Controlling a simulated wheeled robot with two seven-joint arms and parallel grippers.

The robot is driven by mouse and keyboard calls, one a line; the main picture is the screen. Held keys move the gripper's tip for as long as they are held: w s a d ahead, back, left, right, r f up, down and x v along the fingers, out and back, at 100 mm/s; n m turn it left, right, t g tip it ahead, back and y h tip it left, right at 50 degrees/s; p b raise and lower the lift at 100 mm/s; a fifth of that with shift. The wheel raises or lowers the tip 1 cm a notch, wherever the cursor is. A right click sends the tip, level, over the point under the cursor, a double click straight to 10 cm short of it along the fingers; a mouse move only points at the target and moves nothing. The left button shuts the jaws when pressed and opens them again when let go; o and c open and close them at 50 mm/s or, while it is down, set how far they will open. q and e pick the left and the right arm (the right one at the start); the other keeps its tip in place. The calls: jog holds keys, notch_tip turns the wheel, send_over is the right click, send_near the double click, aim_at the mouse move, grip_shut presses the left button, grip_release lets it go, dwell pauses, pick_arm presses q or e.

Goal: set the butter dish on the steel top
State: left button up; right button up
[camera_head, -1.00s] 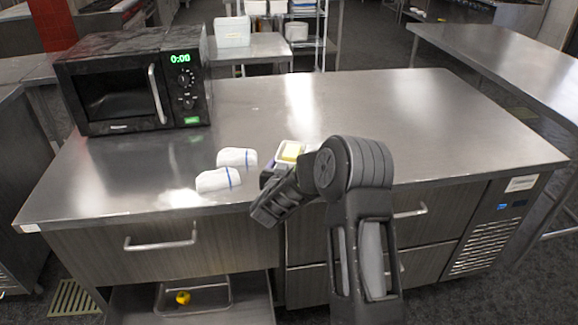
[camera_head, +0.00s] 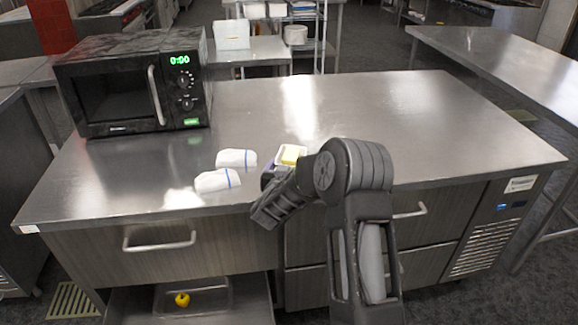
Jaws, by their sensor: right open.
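The butter dish (camera_head: 292,155) is a small white dish with a yellow block of butter in it. It is at the front middle of the steel top (camera_head: 380,115), just beyond my right gripper (camera_head: 268,178). My right arm comes in from the lower right and partly hides the dish and the table edge. The right gripper is open; its fingertips are largely hidden behind its own wrist, and I cannot tell whether they touch the dish. Whether the dish rests fully on the top is also hidden. My left gripper is not in view.
Two rolled white cloths with blue stripes, one behind (camera_head: 237,158) and one in front (camera_head: 217,180), lie left of the dish. A black microwave (camera_head: 135,85) stands at the back left. The top's middle and right are clear. A yellow item (camera_head: 182,299) sits in a tray below.

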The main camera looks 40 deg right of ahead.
jog(key=shift+s+a+f+y, duration=0.1)
jog(key=shift+a+f+y, duration=0.1)
jog(key=shift+f, duration=0.3)
jog(key=shift+s+a+f+y, duration=0.1)
jog(key=shift+a+f, duration=0.05)
jog(key=shift+f, duration=0.35)
jog(key=shift+s+a, duration=0.25)
jog(key=shift+a, duration=0.25)
jog(key=v, duration=0.2)
jog(key=r+b+v, duration=0.1)
jog(key=v, duration=0.2)
jog(key=shift+a+r, duration=0.15)
jog(key=shift+r, duration=0.05)
jog(key=shift+s+a+r, duration=0.2)
jog(key=shift+s, duration=0.05)
jog(key=shift+s+r, duration=0.15)
jog(key=shift+r, duration=0.05)
